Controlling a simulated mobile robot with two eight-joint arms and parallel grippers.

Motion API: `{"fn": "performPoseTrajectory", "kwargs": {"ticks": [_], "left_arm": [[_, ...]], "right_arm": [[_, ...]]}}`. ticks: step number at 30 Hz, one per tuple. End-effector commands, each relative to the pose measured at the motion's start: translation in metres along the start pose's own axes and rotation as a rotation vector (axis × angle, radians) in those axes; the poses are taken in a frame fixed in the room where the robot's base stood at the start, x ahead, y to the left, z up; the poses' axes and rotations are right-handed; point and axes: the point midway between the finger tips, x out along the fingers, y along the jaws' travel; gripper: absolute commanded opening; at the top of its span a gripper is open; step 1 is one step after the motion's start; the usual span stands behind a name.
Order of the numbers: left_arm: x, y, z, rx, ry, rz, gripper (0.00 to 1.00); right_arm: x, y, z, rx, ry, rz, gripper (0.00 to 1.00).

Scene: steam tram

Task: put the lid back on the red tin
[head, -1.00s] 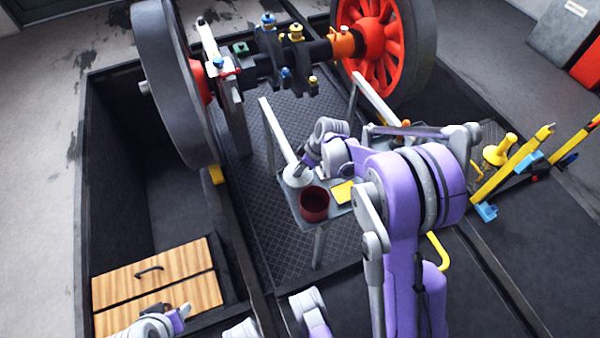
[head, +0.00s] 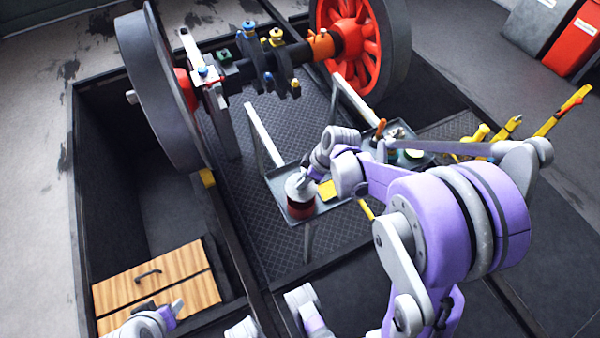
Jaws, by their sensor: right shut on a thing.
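The red tin (head: 301,210) stands on the grey tray of the stand. The pale grey lid (head: 298,187) is at the tin's mouth and covers it from view. I cannot tell whether the lid is seated or just above the rim. My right gripper (head: 305,181) is shut on the lid from above. My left gripper (head: 174,310) is at the bottom left, near the wooden boards and away from the tin. Its jaws are too small to read.
A yellow item (head: 327,190) lies on the tray (head: 335,204) right of the tin. Other tools stand farther right on the tray. The wheelset (head: 255,72) is behind the stand. An open pit (head: 150,175) lies left, with wooden boards (head: 157,282) over its near end.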

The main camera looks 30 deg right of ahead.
Motion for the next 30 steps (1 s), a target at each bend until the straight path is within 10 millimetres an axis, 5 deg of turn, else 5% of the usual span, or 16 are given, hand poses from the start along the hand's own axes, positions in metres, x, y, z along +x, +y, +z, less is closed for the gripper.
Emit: {"fn": "performPoseTrajectory", "kwargs": {"ticks": [18,30], "left_arm": [[0.046,0.000,0.014,0.000,-0.016,0.000,0.50],[0.048,0.000,0.015,0.000,-0.017,0.000,0.50]], "right_arm": [[0.052,0.001,0.021,0.001,0.000,-0.001,0.00],[0.055,0.001,0.022,0.001,0.000,0.000,0.00]]}}
